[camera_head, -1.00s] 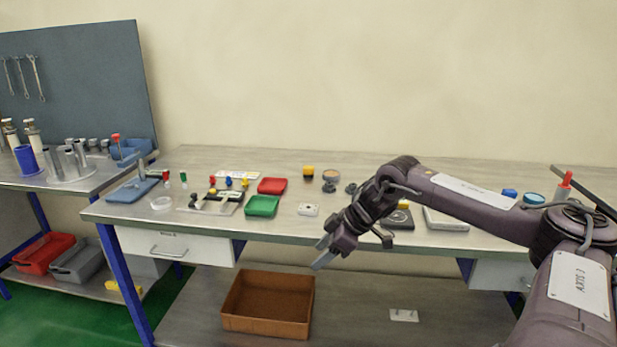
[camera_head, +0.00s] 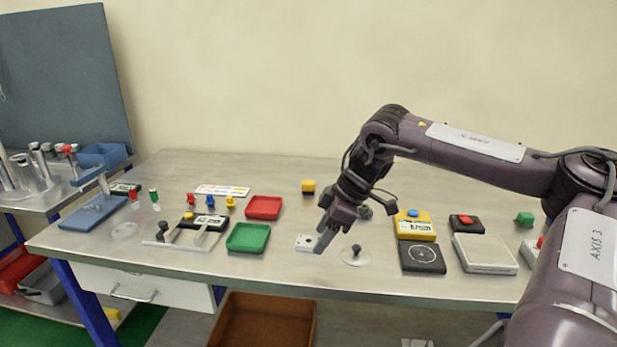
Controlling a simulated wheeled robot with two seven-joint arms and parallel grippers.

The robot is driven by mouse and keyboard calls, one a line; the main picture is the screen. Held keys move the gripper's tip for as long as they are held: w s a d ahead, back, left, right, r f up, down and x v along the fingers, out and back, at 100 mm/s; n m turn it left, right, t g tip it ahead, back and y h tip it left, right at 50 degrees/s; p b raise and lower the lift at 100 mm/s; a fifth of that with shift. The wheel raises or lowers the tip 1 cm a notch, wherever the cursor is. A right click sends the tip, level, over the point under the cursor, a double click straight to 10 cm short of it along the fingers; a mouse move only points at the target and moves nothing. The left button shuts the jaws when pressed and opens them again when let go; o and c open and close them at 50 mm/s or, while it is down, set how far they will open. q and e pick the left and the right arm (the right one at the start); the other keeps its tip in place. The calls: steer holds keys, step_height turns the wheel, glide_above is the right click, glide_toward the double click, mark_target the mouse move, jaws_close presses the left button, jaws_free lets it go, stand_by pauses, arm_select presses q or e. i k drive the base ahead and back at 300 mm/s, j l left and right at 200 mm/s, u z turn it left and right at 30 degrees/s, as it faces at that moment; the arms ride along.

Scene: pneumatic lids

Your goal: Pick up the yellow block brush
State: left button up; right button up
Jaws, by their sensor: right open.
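A small yellow block with a dark underside (camera_head: 308,186), which looks like the yellow block brush, stands toward the back middle of the table (camera_head: 270,282). My right gripper (camera_head: 323,240) points down over the table, in front of the block and slightly right of it, apart from it. It is open and appears empty; its fingers overlap in the view. It hangs by a small white plate (camera_head: 305,243), partly in front of it; contact cannot be told. My left gripper is not in view.
Green (camera_head: 248,238) and red (camera_head: 264,207) trays lie left of the gripper. A clear lid with a dark knob (camera_head: 353,256), a yellow box (camera_head: 414,226) and a black square plate (camera_head: 422,259) lie right. Bare tabletop surrounds the yellow block.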

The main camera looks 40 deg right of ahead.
mark_target(307, 187)
steer(key=i+l, duration=0.55)
steer(key=l, duration=0.25)
steer(key=i+l, duration=0.3)
steer(key=l, duration=0.1)
